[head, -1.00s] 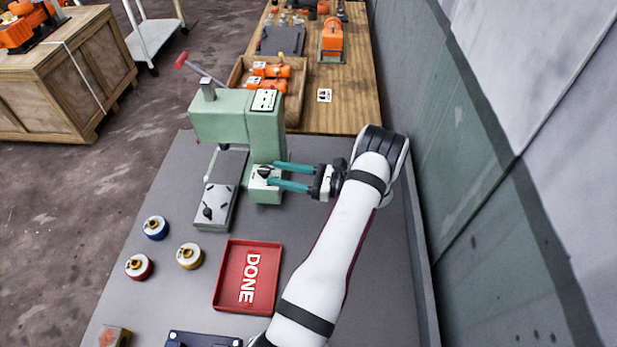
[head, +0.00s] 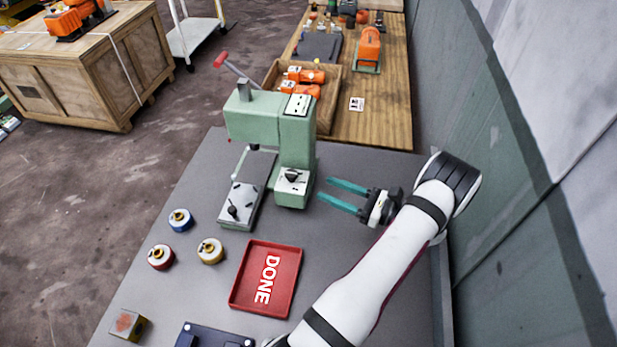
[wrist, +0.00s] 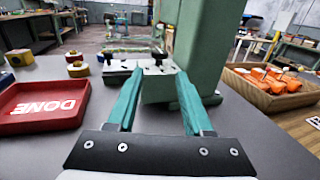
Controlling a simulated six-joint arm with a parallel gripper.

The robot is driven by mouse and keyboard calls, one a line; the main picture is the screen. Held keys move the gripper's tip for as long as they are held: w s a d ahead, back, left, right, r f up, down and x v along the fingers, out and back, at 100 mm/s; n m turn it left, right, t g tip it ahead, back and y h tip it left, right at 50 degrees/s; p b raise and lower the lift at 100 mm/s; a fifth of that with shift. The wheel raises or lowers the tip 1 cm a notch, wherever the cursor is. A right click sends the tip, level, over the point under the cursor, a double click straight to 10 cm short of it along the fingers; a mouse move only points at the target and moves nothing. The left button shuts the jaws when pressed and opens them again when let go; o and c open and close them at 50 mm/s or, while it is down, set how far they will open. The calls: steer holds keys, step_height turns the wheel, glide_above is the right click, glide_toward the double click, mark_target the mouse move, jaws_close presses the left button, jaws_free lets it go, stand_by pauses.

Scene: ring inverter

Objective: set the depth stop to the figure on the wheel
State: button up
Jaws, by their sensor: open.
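A green press (head: 254,122) with a red-tipped lever stands at the back of the grey bench. A black pointer knob (head: 291,176) sits on a white dial plate on the block at its foot; it also shows in the wrist view (wrist: 158,54). I cannot read its marks. My gripper (head: 324,187) is open and empty, to the right of this block and apart from it. In the wrist view the block lies beyond my teal fingers (wrist: 160,72). Three wheels, blue (head: 180,220), red (head: 161,257) and yellow (head: 210,251), lie at left; no figure is legible on them.
A red DONE tray (head: 266,279) is empty in front of the press. A second plate with a black knob (head: 240,205) lies left of the block. A wooden box (head: 328,118) with orange parts stands behind. A wall runs along the right. Bench right of the press is clear.

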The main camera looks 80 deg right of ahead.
mark_target(297, 177)
steer(key=x, duration=1.1)
steer(key=shift+w, duration=0.1)
jaws_close()
